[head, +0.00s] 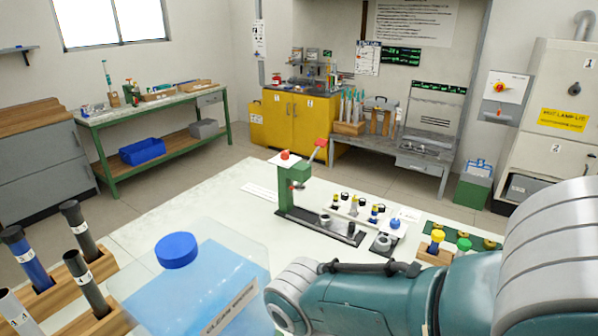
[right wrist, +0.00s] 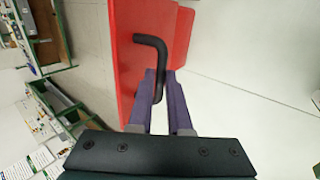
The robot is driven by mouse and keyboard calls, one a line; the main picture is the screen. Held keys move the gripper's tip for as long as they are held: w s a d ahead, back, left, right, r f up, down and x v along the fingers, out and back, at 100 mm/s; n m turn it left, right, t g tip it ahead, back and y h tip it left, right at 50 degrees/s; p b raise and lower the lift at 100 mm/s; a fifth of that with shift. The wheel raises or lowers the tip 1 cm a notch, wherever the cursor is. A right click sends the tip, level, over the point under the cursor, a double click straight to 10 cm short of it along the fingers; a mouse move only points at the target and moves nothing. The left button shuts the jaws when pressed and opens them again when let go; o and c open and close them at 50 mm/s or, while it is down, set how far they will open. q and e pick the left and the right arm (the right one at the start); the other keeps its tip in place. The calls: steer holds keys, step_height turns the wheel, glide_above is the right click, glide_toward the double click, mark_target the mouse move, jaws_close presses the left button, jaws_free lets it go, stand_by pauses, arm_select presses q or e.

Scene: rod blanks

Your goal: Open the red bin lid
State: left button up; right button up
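The red bin lid (right wrist: 185,40) shows in the right wrist view as a flat red panel with a second red face beside it. A black bent handle (right wrist: 152,40) stands out from it. My right gripper (right wrist: 160,85) has its two purple fingers on either side of the handle's long bar, and the bar fills the gap between the fingertips. It looks shut on the handle. How far the lid is open cannot be told. The red bin does not show in the head view, where my right arm crosses the lower right. My left gripper is in no view.
A white table (head: 225,190) holds a green press (head: 284,190) and small parts. A blue-capped jug (head: 200,285) and a wooden rack of rods (head: 90,320) stand close at lower left. Benches and a yellow cabinet (head: 295,125) line the walls, with open floor between.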

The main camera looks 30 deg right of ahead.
steer(key=shift+o, duration=0.7)
steer(key=shift+s, duration=0.15)
steer(key=shift+o, duration=1.4)
steer(key=shift+w, duration=0.2)
steer(key=p+v, duration=0.1)
steer(key=v, duration=0.9)
steer(key=shift+p, duration=0.3)
steer(key=shift+s, duration=0.15)
